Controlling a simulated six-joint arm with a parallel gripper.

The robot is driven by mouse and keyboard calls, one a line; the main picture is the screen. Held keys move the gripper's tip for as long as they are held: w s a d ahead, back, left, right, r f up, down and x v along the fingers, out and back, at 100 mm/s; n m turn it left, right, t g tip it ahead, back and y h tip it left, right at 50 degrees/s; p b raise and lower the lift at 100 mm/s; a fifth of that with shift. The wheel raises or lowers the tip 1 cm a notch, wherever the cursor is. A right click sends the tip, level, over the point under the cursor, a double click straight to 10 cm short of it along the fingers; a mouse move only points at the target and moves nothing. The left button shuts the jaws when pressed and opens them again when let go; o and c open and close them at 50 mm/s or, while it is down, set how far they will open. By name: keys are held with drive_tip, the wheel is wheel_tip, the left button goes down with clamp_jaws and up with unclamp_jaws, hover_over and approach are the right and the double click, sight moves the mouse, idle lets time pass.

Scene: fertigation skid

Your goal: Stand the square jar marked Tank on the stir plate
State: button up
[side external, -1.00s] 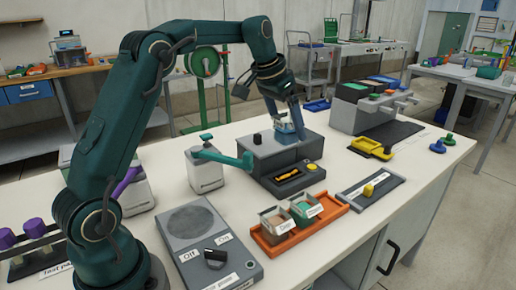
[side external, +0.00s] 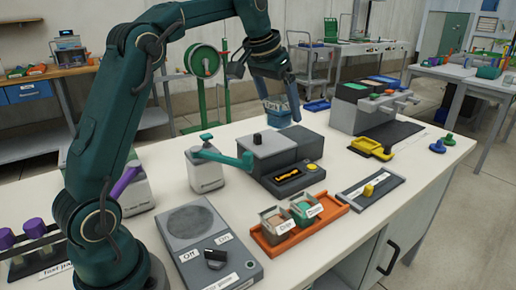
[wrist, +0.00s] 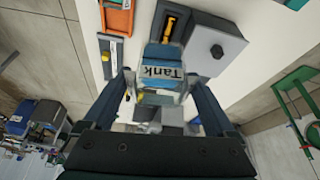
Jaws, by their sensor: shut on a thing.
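The square jar marked Tank (side external: 276,107), clear and bluish with a white label, is in my gripper (side external: 279,104), held up in the air behind the grey box. In the wrist view my gripper (wrist: 160,84) has one finger on each side of the jar (wrist: 163,60), and the Tank label faces the camera. The stir plate (side external: 189,222), a grey unit with a round dark disc and a black knob between Off and On labels, stands at the front left of the bench, well away from the jar. Nothing stands on its disc.
A grey box with a black knob (side external: 275,145) is below the jar. An orange tray (side external: 330,218) holds two other square jars. A white container with a green handle (side external: 205,175) stands between the grey box and the stir plate. A purple-capped rack (side external: 35,250) is at far left.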

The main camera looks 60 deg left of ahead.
drive_tip(key=s+a+n+g+y, duration=0.2)
drive_tip(key=s+n+g+y, duration=0.2)
drive_tip(key=s+n, duration=1.5)
drive_tip(key=shift+s+d+f+m, duration=0.1)
drive_tip(key=shift+s+f+m, duration=0.45)
drive_tip(key=shift+f, duration=2.25)
drive_tip(key=shift+s+d+f+m, duration=0.1)
drive_tip(key=shift+s+f+m, duration=0.4)
drive_tip(key=shift+f, duration=2.3)
drive_tip(key=shift+s+d+f+m, duration=0.1)
drive_tip(key=shift+s+f+m, duration=0.45)
drive_tip(key=shift+f, duration=2.25)
drive_tip(key=shift+s, duration=0.15)
drive_tip(key=o, duration=1.1)
